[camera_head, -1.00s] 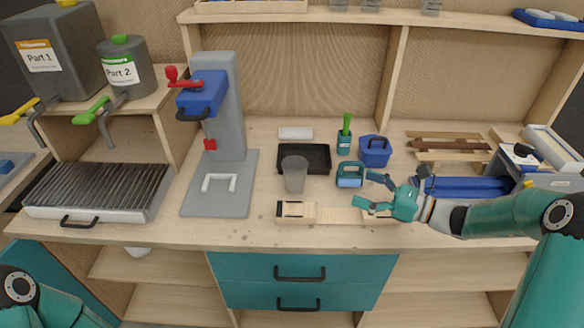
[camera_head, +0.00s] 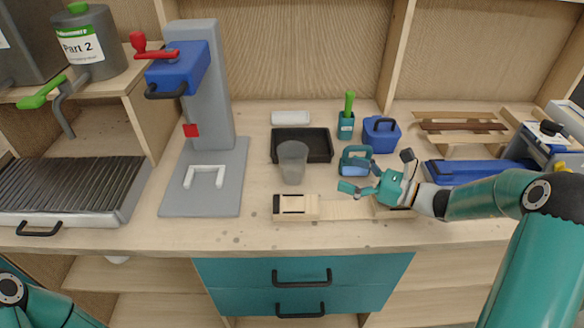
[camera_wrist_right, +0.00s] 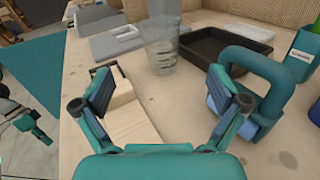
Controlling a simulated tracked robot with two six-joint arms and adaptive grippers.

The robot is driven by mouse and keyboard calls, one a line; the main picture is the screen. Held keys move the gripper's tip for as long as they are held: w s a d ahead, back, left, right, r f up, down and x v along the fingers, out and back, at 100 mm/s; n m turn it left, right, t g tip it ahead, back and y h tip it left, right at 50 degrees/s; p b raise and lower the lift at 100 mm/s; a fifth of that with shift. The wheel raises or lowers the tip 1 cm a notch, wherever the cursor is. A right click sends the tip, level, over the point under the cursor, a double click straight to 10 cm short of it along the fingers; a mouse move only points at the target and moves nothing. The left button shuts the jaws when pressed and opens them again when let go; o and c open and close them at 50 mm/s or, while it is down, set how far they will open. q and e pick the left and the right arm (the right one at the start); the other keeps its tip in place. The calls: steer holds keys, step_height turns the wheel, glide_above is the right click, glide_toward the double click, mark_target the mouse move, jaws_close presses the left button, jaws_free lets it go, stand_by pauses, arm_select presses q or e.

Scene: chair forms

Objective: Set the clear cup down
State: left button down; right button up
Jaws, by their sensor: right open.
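The clear cup (camera_head: 292,162) stands upright on the workbench, in front of the black tray. It also shows in the right wrist view (camera_wrist_right: 160,45), ahead of and between the spread fingers. My right gripper (camera_head: 350,176) is open and empty, to the right of the cup and apart from it. In the right wrist view its fingers (camera_wrist_right: 160,98) are wide apart. My left gripper is out of view; only part of my left arm shows at the lower left.
A black tray (camera_head: 318,150) lies behind the cup. A teal-handled tool (camera_head: 354,158) stands close to my right gripper. A wooden block (camera_head: 300,207) lies in front. The grey press (camera_head: 205,100) is at left, and bare bench lies between it and the cup.

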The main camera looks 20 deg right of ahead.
mark_target(281, 150)
steer(key=p+x, duration=0.3)
steer(key=x, duration=1.2)
steer(key=shift+a, duration=0.2)
steer(key=c, duration=0.8)
